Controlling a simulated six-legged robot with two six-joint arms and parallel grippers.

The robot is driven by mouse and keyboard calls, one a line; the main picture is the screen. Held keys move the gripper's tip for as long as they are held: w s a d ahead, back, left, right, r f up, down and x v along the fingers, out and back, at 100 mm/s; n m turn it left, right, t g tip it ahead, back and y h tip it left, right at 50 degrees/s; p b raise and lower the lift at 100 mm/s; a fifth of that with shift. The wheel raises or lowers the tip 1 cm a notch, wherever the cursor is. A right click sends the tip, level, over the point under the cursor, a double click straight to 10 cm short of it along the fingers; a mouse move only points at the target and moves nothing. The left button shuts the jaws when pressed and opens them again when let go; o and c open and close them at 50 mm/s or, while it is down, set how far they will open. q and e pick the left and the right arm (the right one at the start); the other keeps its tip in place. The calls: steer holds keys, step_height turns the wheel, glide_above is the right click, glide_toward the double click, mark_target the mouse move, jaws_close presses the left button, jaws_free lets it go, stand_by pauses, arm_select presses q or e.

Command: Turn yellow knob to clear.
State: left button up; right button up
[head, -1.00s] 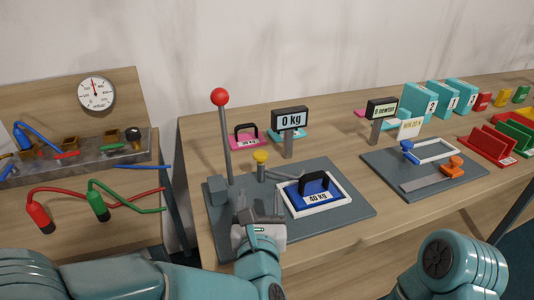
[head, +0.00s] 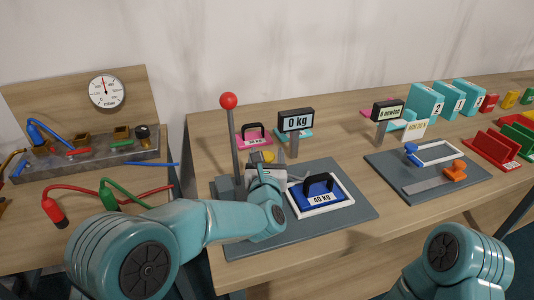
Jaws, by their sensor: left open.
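The yellow knob (head: 268,157) shows only in part in the head view, on the grey base plate (head: 300,232) of the weighing station. My left gripper (head: 264,168) is right at the knob, in front of it, and hides its lower part. It is open; whether its fingers touch the knob I cannot tell. The display (head: 296,121) behind reads 0 kg. A blue 40 kg weight (head: 318,196) with a black handle lies in the white frame to the right of the gripper. My right gripper is out of view; only part of that arm shows.
A lever with a red ball (head: 229,101) stands just left of my left gripper. A pink weight (head: 250,141) lies behind. A second grey plate (head: 405,182) with a newton display (head: 387,111) is to the right. Wood between the plates is clear.

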arm_select(q)
steer(key=shift+w, duration=0.2)
jaws_close()
steer(key=shift+f+b, duration=0.1)
steer(key=shift+b, duration=0.25)
steer(key=n+y+b, duration=0.2)
steer(key=y, duration=0.1)
steer(key=n+y+b, duration=0.1)
steer(key=y+b, duration=0.1)
steer(key=shift+d+f+n+g+y+b, duration=0.1)
steer(key=shift+d+n+g+y+b, duration=0.05)
steer(key=shift+n+g+y+b, duration=0.2)
steer(key=shift+r+n+g+y+b, duration=0.15)
steer(key=shift+n+g+y, duration=0.3)
steer(key=shift+y, duration=0.3)
steer(key=shift+r+n+g+y+b, duration=0.1)
steer(key=shift+n+g+y+b, duration=0.1)
steer(key=shift+n+y, duration=0.4)
jaws_free()
